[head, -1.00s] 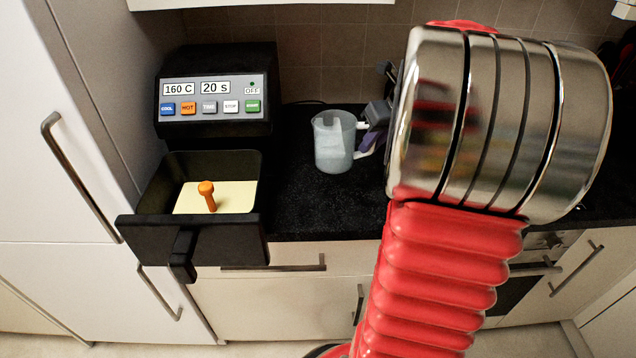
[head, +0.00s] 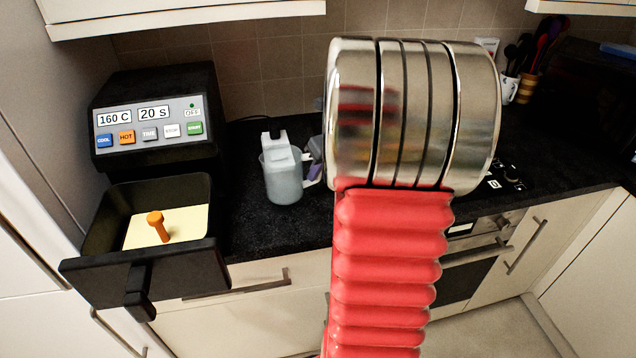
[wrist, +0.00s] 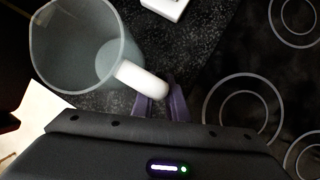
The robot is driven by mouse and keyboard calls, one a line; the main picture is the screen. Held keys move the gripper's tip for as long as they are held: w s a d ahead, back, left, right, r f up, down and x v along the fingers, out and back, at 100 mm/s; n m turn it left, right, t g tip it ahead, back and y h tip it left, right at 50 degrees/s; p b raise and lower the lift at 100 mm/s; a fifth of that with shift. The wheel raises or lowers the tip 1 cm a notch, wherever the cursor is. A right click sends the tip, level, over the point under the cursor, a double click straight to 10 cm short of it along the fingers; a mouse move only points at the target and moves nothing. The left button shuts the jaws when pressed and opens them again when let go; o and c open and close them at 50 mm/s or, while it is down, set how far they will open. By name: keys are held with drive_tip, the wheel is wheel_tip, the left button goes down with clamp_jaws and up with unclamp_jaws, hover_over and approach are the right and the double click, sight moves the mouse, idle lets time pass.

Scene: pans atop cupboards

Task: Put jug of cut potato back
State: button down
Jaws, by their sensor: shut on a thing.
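The jug (head: 283,182) is translucent and pale, with a white handle. It is upright at the worktop in the head view, right of the black fryer; I cannot tell whether it touches the surface. In the wrist view the jug (wrist: 84,45) looks empty, with no potato visible inside. My gripper (wrist: 160,106) has purple fingers and is shut on the jug's white handle (wrist: 142,80). In the head view the gripper (head: 314,172) is mostly hidden behind my arm.
A pale white object (head: 276,148) shows behind or at the jug. A hob (wrist: 245,100) lies right. Dark worktop surrounds the jug.

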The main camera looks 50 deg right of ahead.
drive_tip(key=shift+f, duration=1.85)
drive_tip(key=c, duration=1.7)
unclamp_jaws()
drive_tip(key=shift+c, duration=0.2)
drive_tip(key=v, duration=1.2)
